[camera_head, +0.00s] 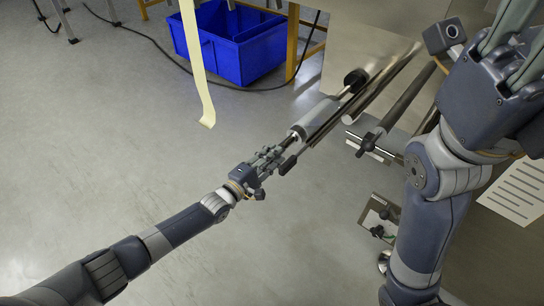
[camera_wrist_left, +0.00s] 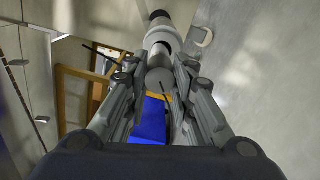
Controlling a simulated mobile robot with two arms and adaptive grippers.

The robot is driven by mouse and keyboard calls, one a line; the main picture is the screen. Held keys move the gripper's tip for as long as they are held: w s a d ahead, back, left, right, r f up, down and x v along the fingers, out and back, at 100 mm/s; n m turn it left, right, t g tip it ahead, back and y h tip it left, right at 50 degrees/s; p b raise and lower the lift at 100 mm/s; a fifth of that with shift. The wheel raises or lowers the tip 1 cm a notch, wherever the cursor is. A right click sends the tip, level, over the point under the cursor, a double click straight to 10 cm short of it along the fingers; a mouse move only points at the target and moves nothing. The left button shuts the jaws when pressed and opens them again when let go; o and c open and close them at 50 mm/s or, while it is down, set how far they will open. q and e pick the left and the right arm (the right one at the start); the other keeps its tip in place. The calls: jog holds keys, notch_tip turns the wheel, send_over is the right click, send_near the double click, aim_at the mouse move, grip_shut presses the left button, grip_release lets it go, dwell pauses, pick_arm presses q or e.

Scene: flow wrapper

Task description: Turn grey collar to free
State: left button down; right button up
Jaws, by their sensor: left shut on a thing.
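My left gripper (camera_head: 284,147) reaches from the lower left to the near end of a spindle with a light grey cylinder (camera_head: 317,117) on it. In the left wrist view its fingers stand on both sides of a round grey end piece (camera_wrist_left: 160,80), which looks like the grey collar, and they are shut on it. The light cylinder (camera_wrist_left: 161,40) and a dark end piece (camera_wrist_left: 160,16) lie beyond it in line. Any marking on the collar is too small to read. My right gripper (camera_head: 510,50) is at the upper right, its fingertips cut off by the frame.
Long rods and a dark roller (camera_head: 408,95) run beside the spindle on the machine. A pale film strip (camera_head: 196,65) hangs to the left. A blue crate (camera_head: 250,60) stands on the floor behind. A lined sheet (camera_head: 518,190) is at the right.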

pick_arm(q)
jog(key=c, duration=1.4)
grip_release()
jog(key=shift+o, duration=0.2)
jog(key=shift+s, duration=0.1)
jog(key=v, duration=1.2)
